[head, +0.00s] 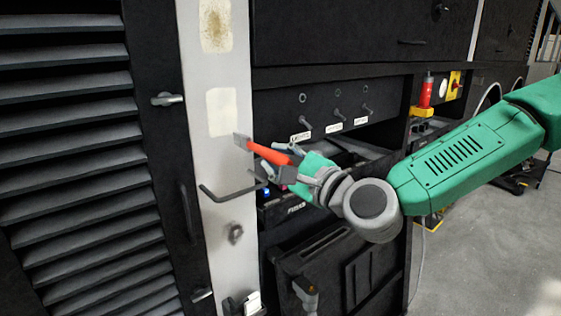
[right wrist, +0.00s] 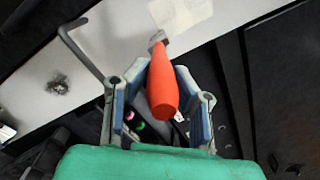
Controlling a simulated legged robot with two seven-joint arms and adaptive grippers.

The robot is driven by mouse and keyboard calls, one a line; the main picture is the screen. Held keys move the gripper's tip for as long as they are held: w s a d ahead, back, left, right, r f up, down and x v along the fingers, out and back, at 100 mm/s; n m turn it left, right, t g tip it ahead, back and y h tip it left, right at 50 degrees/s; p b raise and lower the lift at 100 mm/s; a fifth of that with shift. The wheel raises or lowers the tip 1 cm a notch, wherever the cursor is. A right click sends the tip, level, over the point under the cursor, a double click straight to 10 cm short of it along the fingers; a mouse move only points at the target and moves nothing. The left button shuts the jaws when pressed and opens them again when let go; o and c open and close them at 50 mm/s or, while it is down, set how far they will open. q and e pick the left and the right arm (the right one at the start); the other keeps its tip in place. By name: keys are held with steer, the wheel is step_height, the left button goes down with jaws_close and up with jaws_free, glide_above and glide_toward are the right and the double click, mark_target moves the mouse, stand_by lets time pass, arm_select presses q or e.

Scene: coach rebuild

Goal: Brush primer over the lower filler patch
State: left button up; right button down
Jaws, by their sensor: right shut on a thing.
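The lower filler patch (head: 222,108) is a plain cream rectangle on the pale upright post (head: 232,190). Part of it shows at the top of the right wrist view (right wrist: 188,10). My right gripper (head: 279,165) is shut on the orange handle of a brush (head: 262,152). In the right wrist view the handle (right wrist: 163,90) lies between the fingers. The grey brush head points at the post, close to the patch's lower right corner. I cannot tell whether the bristles touch. An upper patch (head: 215,25) has brownish mottling. My left gripper is not in view.
A bent dark handle (head: 228,194) sticks out from the post just below the brush. A latch (head: 167,99) projects from the louvred door (head: 70,130) at left.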

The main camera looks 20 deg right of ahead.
steer(key=shift+x, duration=1.05)
stand_by(0.5)
